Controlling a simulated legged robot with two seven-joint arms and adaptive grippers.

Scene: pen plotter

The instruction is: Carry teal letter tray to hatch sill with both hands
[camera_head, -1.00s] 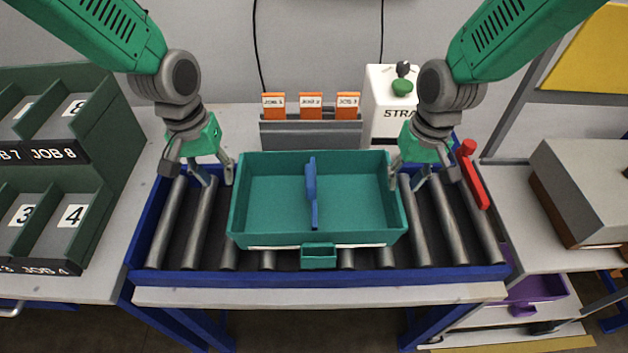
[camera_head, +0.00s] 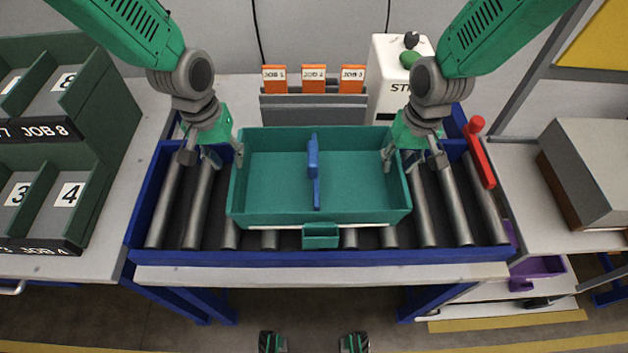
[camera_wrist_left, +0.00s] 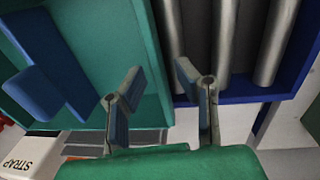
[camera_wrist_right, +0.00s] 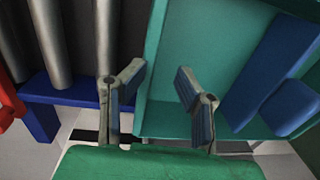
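The teal letter tray (camera_head: 265,219) is an open box with a blue upright piece (camera_head: 314,172) in its middle. It rests on the roller conveyor (camera_head: 425,215). My left gripper (camera_head: 224,158) is at the tray's left wall. In the left wrist view the fingers (camera_wrist_left: 158,88) are apart, with the tray wall between them and no clear contact. My right gripper (camera_head: 404,158) is at the right wall. In the right wrist view its fingers (camera_wrist_right: 156,85) are also apart, with the wall (camera_wrist_right: 150,60) between them. I cannot make out a hatch sill.
A green sorting rack (camera_head: 90,130) stands left. An orange-tabbed file holder (camera_head: 314,106) and a white strap machine (camera_head: 388,95) stand behind the conveyor. A red handle (camera_head: 481,155) rises at its right end. A grey box (camera_head: 585,180) sits on the right bench.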

